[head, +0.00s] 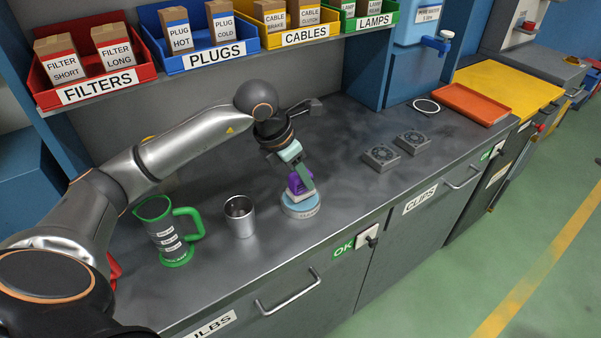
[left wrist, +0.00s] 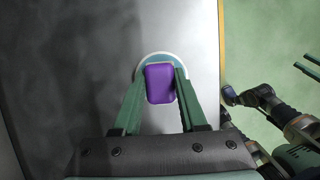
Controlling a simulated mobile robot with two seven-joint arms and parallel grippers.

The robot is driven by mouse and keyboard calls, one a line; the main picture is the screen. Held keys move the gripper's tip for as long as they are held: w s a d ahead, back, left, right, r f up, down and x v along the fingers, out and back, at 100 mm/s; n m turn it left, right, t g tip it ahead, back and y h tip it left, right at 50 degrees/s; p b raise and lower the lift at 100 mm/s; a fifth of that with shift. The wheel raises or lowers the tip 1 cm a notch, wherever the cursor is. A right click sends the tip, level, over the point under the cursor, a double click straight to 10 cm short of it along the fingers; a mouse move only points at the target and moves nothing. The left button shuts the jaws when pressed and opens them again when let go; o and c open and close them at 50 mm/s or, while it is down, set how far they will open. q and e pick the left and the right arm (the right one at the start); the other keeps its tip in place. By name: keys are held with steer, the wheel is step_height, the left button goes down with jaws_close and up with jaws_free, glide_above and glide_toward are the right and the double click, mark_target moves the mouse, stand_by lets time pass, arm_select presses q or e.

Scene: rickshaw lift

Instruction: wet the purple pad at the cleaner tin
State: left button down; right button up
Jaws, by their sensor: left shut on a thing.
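The cleaner tin (head: 301,208) is a low round light-blue tin near the front edge of the grey worktop. My left gripper (head: 302,178) points down over it and is shut on the purple pad (head: 294,184). In the left wrist view the purple pad (left wrist: 160,83) sits between the two green fingers, with the tin's pale rim (left wrist: 140,66) showing around its upper side. The pad is right at the tin's top; I cannot tell whether it touches. My right gripper (left wrist: 308,66) shows at the right edge of the left wrist view, its green fingers apart and empty.
A metal cup (head: 240,216) and a green-handled jug (head: 168,232) stand left of the tin. Two grey fan-like blocks (head: 396,149), a white ring (head: 427,106) and an orange tray (head: 472,104) lie to the right. Labelled bins (head: 205,57) line the shelf above.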

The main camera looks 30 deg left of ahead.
arm_select(q)
steer(key=shift+f+b, duration=0.6)
stand_by(1.6)
steer(key=shift+r, duration=0.1)
steer(key=shift+r+p, duration=2.5)
steer(key=shift+r, duration=1)
steer(key=shift+s+d+f+m, duration=0.1)
steer(key=shift+d+f+m, duration=0.1)
steer(key=shift+d+m, duration=0.25)
steer(key=s+d+f+m+g+y, duration=0.1)
steer(key=s+d+m+g, duration=0.3)
steer(key=m, duration=1.1)
steer(key=s+d+f+m+g, duration=0.1)
steer(key=s+d+m+g, duration=0.3)
steer(key=m, duration=1.1)
steer(key=shift+s+d+f+m+g+y, duration=0.3)
steer(key=shift+s+d+m+y, duration=0.15)
steer(key=shift+s, duration=0.65)
